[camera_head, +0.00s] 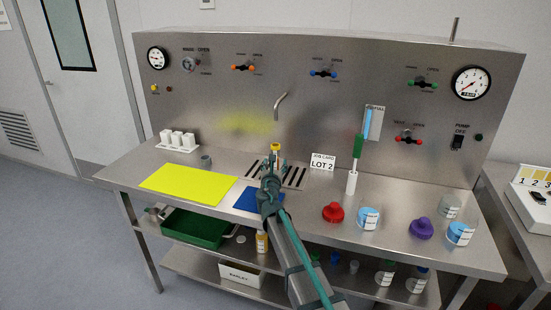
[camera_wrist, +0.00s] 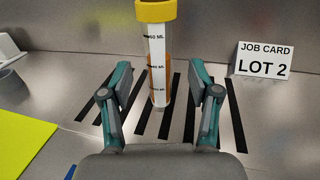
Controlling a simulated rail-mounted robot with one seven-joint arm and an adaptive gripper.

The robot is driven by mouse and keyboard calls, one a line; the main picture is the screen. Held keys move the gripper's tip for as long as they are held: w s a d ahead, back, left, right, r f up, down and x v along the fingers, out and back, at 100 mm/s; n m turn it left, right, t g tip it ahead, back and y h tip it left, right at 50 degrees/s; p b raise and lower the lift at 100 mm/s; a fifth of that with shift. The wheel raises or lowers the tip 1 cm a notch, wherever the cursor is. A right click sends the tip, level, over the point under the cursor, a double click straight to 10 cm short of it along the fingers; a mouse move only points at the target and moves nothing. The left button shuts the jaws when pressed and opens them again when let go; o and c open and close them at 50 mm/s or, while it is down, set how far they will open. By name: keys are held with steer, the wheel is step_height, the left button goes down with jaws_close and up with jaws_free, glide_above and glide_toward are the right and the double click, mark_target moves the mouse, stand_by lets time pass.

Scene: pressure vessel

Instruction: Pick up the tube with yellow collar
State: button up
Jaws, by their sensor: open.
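The tube with yellow collar (camera_wrist: 157,60) stands upright on the slotted drain area in the wrist view. It is clear, with a white graduated label and orange-brown contents. Its yellow collar also shows in the head view (camera_head: 275,148), just beyond my gripper; the rest of it there is mostly hidden by my arm. My gripper (camera_wrist: 162,85) is open, its two teal fingers apart on the left and right of the tube's lower part in the picture. No contact between fingers and tube shows. I cannot tell whether the tube is fully between the fingertips.
A yellow mat (camera_head: 188,184) and a blue mat (camera_head: 247,199) lie left of my arm. The job card (camera_head: 322,161) stands right of the tube. A green-topped item (camera_head: 357,150), a red item (camera_head: 333,212) and jars stand farther right. A spout (camera_head: 280,103) projects above.

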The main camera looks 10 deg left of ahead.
steer(key=w+p, duration=0.1)
steer(key=w, duration=0.3)
steer(key=shift+w+f, duration=0.1)
steer(key=shift+w, duration=0.05)
steer(key=c, duration=1.2)
